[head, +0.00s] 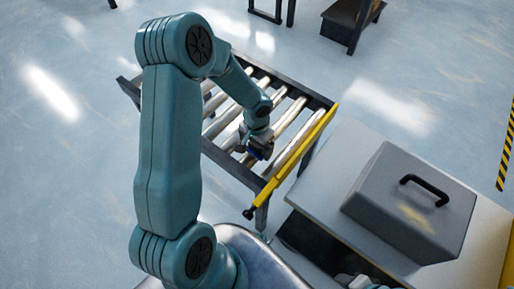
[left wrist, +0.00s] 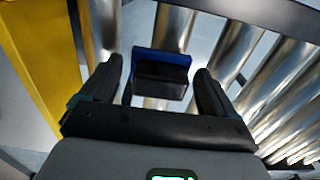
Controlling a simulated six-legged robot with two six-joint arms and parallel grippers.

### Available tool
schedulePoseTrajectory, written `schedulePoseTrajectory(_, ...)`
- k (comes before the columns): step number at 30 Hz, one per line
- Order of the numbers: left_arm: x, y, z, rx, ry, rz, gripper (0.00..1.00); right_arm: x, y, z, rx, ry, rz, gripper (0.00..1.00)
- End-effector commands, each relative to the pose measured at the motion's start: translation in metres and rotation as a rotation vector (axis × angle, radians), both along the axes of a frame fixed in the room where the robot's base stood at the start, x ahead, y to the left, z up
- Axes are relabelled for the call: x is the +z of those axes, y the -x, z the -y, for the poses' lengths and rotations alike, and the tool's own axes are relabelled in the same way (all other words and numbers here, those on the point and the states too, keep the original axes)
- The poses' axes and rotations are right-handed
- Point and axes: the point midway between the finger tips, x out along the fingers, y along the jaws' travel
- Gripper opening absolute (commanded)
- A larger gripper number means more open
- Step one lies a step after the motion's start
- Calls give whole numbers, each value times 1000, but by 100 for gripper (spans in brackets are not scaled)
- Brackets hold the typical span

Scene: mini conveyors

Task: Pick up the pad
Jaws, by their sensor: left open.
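The pad (left wrist: 160,66) shows in the left wrist view as a small block, blue at the back and dark on the near face, over the metal rollers. My left gripper (left wrist: 160,85) is open, with one dark finger on each side of the pad and gaps between. In the head view my left gripper (head: 258,148) is low over the roller conveyor, and a bit of blue shows at its fingers. My arm hides part of the conveyor there.
The roller conveyor (head: 223,155) has a dark frame and a yellow rail (head: 300,155) along its right side. A grey box (head: 375,200) with a black handle stands on a light table (head: 335,165) to the right. Open floor lies to the left.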

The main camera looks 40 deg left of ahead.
Motion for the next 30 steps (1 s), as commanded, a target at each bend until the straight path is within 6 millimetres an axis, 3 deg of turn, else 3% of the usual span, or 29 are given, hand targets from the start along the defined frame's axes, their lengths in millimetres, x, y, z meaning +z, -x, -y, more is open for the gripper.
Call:
schedulePoseTrajectory(3, 1, 0, 0, 0, 0, 0, 86, 0, 0, 0, 0, 0, 0, 43)
schedulePoseTrajectory(7, 1, 0, 0, 0, 0, 0, 44, 0, 0, 0, 0, 0, 0, 43)
schedulePoseTrajectory(20, 10, 0, 0, 2, -1, 1, 43, 3, 0, 0, 0, 0, 0, 43)
schedulePoseTrajectory(25, 37, -1, 0, 0, -1, 4, 43, 9, 0, 0, 0, 0, 0, 43)
schedulePoseTrajectory(30, 82, -1, 0, 1, -3, 7, 43, 17, 0, 0, 0, 0, 0, 43)
